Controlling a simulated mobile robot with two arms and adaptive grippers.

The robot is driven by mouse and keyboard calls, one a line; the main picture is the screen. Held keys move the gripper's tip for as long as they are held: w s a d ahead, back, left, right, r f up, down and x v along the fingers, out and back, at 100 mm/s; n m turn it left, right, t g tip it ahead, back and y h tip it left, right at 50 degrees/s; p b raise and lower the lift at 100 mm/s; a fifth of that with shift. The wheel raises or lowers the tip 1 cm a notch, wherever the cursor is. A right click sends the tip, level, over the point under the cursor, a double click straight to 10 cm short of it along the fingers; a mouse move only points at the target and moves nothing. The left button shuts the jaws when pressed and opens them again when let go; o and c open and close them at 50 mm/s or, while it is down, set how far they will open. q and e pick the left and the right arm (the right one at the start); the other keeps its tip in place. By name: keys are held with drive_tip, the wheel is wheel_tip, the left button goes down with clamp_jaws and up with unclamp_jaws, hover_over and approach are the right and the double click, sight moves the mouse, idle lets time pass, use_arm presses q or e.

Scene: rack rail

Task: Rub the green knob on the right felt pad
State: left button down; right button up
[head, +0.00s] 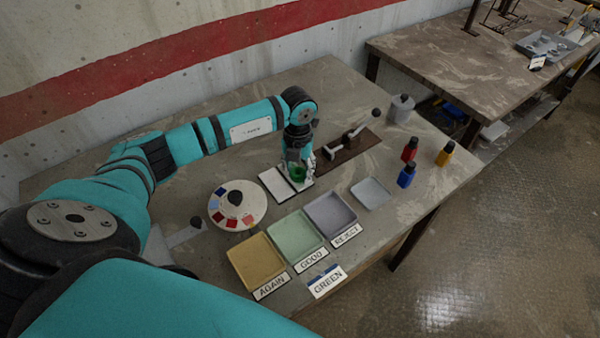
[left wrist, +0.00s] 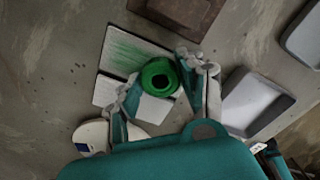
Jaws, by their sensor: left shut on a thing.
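My left gripper (head: 299,172) is shut on the green knob (head: 297,175), over two white felt pads. In the left wrist view the knob (left wrist: 159,77) is a green ring with a dark centre, between the fingertips (left wrist: 160,88). The right felt pad (left wrist: 134,52) carries green streaks and lies beside the brown rail board. The left felt pad (head: 274,184) looks mostly clean; knob and fingers cover part of it in the left wrist view. Whether the knob touches a pad I cannot tell. My right gripper is not in view.
A round dial (head: 238,205) lies left of the pads. The rail board (head: 350,146) with a lever is behind right. AGAIN (head: 256,260), GOOD (head: 295,236) and REJECT (head: 331,212) trays stand in front, with a grey tray (head: 371,193) and small bottles (head: 407,174) to the right.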

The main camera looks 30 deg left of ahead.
use_arm(q)
drive_tip(key=shift+w+a+b, duration=0.25)
drive_tip(key=shift+a+b, duration=0.1)
drive_tip(key=shift+a, duration=0.35)
drive_tip(key=shift+w+a+b, duration=0.3)
drive_tip(key=shift+a, duration=0.35)
drive_tip(key=shift+w+a+b, duration=0.25)
drive_tip(key=shift+a+b, duration=0.1)
drive_tip(key=shift+a, duration=0.35)
drive_tip(key=shift+r+p, duration=2.15)
drive_tip(key=shift+r, duration=0.9)
